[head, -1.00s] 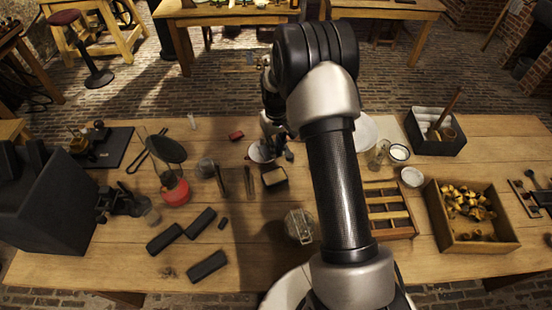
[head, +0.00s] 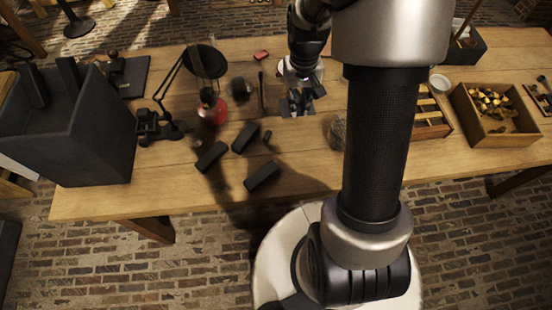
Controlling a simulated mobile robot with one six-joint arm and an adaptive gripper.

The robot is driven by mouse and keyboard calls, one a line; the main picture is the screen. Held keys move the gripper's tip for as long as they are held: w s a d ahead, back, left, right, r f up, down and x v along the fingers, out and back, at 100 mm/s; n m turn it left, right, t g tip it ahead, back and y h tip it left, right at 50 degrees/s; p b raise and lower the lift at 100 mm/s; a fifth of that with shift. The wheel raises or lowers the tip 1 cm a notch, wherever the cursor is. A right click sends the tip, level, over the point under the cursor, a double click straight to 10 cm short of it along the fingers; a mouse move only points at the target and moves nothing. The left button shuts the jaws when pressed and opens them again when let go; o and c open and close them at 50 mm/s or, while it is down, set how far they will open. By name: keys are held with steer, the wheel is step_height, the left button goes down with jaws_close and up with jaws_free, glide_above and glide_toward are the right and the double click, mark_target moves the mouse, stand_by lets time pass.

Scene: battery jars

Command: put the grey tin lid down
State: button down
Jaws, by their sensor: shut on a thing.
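My gripper (head: 296,104) points down over the middle of the wooden table (head: 300,165), near its surface. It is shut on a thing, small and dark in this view. I take this to be the grey tin lid, but its outline cannot be made out between the fingers. I cannot tell whether the held thing touches the table. A glass jar (head: 337,132) stands to the right of the gripper, partly hidden by my arm.
Black blocks (head: 246,137) lie front left of the gripper. A dark box (head: 65,135) fills the left end. A wooden crate (head: 490,141) stands right. Bare table lies in front.

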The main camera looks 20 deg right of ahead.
mark_target(294, 150)
steer(key=shift+s+a+f+b, duration=0.15)
steer(key=shift+s+a+f, duration=0.1)
steer(key=shift+f, duration=0.2)
steer(key=shift+s+a+f+b, duration=0.15)
steer(key=shift+s+f, duration=0.1)
steer(key=shift+f, duration=0.15)
steer(key=f+b, duration=0.2)
steer(key=f, duration=0.4)
steer(key=f+b, duration=0.2)
steer(key=f, duration=0.4)
steer(key=f+b, duration=0.1)
steer(key=f, duration=0.5)
steer(key=shift+w+d+f+b, duration=0.15)
steer(key=shift+d+f+b, duration=0.1)
steer(key=shift+b, duration=0.15)
steer(key=shift+f, duration=0.2)
steer(key=c, duration=1.6)
jaws_free()
